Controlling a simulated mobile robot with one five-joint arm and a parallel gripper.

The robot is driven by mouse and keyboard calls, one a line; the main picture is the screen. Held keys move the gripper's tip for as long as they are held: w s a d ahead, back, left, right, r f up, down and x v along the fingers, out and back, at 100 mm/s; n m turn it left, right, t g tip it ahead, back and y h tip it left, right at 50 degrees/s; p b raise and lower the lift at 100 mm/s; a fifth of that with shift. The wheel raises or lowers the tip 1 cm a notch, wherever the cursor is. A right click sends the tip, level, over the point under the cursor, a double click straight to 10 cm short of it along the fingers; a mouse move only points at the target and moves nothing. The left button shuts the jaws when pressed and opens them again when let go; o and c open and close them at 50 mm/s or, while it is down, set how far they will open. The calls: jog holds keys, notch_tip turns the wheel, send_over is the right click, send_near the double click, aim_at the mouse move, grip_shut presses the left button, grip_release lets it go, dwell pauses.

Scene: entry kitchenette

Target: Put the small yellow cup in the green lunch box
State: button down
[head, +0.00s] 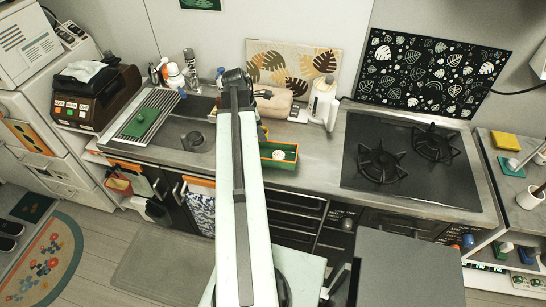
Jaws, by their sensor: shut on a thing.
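The green lunch box (279,164) has an orange rim and sits on the counter just right of my arm. A white round thing lies in it, and its left end is hidden behind the arm. A small yellow patch, which looks like the small yellow cup (264,132), shows at the arm's right edge, just behind the box. The dark end of my arm (236,80) reaches over the counter. My gripper is mostly hidden behind the arm and appears shut on the yellow cup. I cannot tell the cup's height over the counter.
A sink with a drying rack (145,116) is on the left. A beige bag (274,103) and a white bottle (321,99) stand at the back. A black hob (410,160) is on the right. Some bare counter lies between the lunch box and the hob.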

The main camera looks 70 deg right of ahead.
jog(key=shift+s+a, duration=0.15)
jog(key=shift+a, duration=0.2)
jog(key=b, duration=1.1)
send_near(265, 157)
jog(key=x, duration=0.5)
jog(key=shift+d+f, duration=0.1)
jog(key=shift+f, duration=0.1)
jog(key=c, duration=1)
grip_release()
jog(key=shift+r+p, duration=0.1)
jog(key=shift+p, duration=0.25)
jog(key=p+v, duration=1.1)
jog(key=v, duration=0.1)
jog(key=shift+r+p, duration=0.15)
jog(key=shift+p, duration=0.2)
